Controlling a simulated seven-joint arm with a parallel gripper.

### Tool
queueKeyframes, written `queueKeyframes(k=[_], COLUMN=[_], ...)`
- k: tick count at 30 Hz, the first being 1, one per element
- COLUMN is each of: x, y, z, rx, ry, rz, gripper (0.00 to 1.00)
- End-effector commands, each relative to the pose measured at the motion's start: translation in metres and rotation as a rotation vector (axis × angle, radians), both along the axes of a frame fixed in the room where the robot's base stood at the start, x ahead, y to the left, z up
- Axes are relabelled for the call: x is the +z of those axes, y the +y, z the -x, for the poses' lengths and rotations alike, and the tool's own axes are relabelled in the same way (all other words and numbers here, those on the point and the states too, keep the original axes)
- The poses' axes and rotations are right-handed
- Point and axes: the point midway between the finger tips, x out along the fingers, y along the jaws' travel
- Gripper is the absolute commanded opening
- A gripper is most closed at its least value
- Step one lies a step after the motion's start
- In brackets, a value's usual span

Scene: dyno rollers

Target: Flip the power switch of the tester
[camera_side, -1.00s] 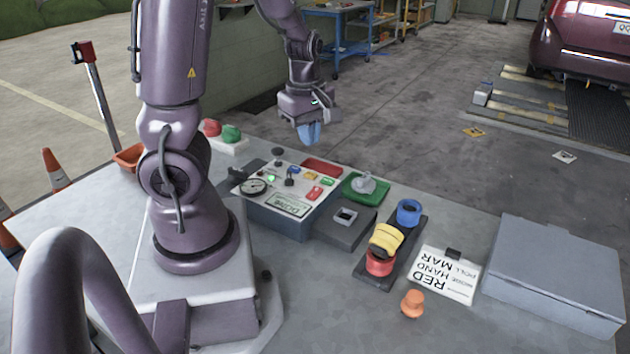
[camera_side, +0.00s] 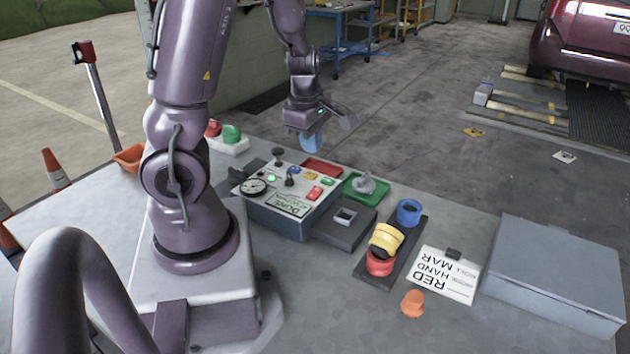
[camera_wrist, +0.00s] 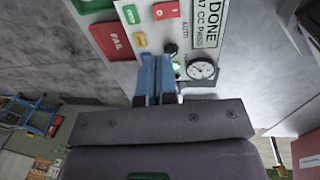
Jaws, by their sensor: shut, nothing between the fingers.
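The tester (camera_side: 275,222) is a grey box with a light sloped panel, in the middle of the table in the side view. A red rocker switch (camera_side: 314,193) sits on its right side; in the wrist view it (camera_wrist: 167,10) is at the top and bears marks like O and I. Its position is hard to tell. My gripper (camera_side: 311,148) hangs above the tester's far side, its blue fingers together and empty. In the wrist view the fingers (camera_wrist: 155,62) are over the panel, left of a black knob (camera_wrist: 171,47) and a lit green lamp (camera_wrist: 178,68).
The panel also carries a gauge (camera_side: 253,187), a display (camera_side: 288,205) and upright black levers (camera_side: 289,177). A red tray (camera_side: 322,168) and a green tray (camera_side: 366,187) lie nearby.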

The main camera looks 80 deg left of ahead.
Motion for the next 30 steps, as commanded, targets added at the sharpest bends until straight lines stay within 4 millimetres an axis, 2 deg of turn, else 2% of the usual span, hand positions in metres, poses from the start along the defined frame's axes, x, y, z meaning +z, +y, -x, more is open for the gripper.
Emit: queueKeyframes(k=[3, 15, 21, 30], x=[-0.024, -0.088, -0.105, -0.108], y=[0.003, 0.009, 0.010, 0.010], z=[0.000, -0.007, -0.009, -0.011], rx=[0.006, 0.005, 0.000, -0.001], ry=[0.007, 0.002, 0.001, -0.001], rz=[0.003, 0.003, 0.001, 0.001], gripper=[0.00, 0.00, 0.00, 0.00])
